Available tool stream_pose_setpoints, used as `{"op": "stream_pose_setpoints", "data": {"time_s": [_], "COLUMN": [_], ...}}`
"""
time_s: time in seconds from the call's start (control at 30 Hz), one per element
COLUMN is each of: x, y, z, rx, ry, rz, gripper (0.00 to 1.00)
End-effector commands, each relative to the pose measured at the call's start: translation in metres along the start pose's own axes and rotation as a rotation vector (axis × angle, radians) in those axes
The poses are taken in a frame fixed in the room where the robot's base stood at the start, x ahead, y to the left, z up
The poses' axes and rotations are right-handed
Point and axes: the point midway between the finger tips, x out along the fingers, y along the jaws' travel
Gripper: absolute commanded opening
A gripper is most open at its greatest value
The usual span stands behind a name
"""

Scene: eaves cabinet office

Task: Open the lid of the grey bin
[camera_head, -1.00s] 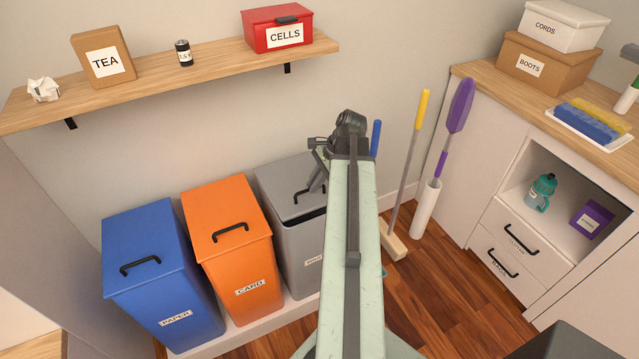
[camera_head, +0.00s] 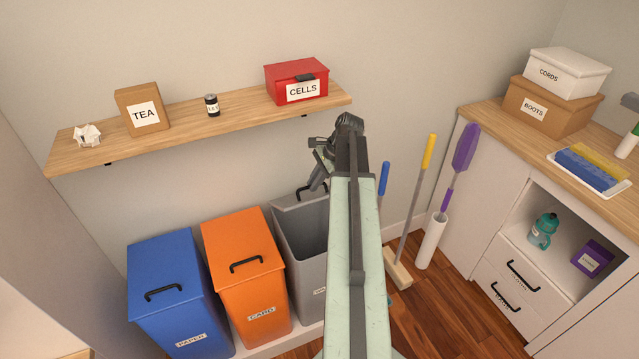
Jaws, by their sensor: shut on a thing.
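The grey bin (camera_head: 307,253) stands at the right end of the row of bins, partly hidden behind my arm. Its lid (camera_head: 288,203) is raised and tilted up toward the wall, and the dark inside of the bin shows below it. The lid's black handle (camera_head: 302,192) is at its raised edge. My gripper (camera_head: 314,185) is at this handle and shut on it, though my arm hides part of the hold.
An orange bin (camera_head: 243,260) and a blue bin (camera_head: 170,290), both with closed lids, stand to the left. A wooden shelf (camera_head: 185,125) with a red box (camera_head: 296,82) is above. A broom (camera_head: 415,195) leans at the right beside a white cabinet (camera_head: 485,190).

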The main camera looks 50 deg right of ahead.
Motion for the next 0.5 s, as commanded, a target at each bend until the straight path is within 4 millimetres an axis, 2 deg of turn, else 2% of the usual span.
{"op": "stream_pose_setpoints", "data": {"time_s": [0.17, 0.2, 0.27, 0.5], "x": [0.0011, 0.0011, 0.001, 0.0004], "y": [-0.0021, -0.002, -0.0017, -0.0005], "z": [-0.0025, -0.0026, -0.0025, -0.0021], "rx": [-0.002, -0.002, -0.002, 0.0], "ry": [0.007, 0.007, 0.006, 0.005], "rz": [-0.006, -0.006, -0.005, -0.003], "gripper": [0.0, 0.16, 0.32, 0.32]}}
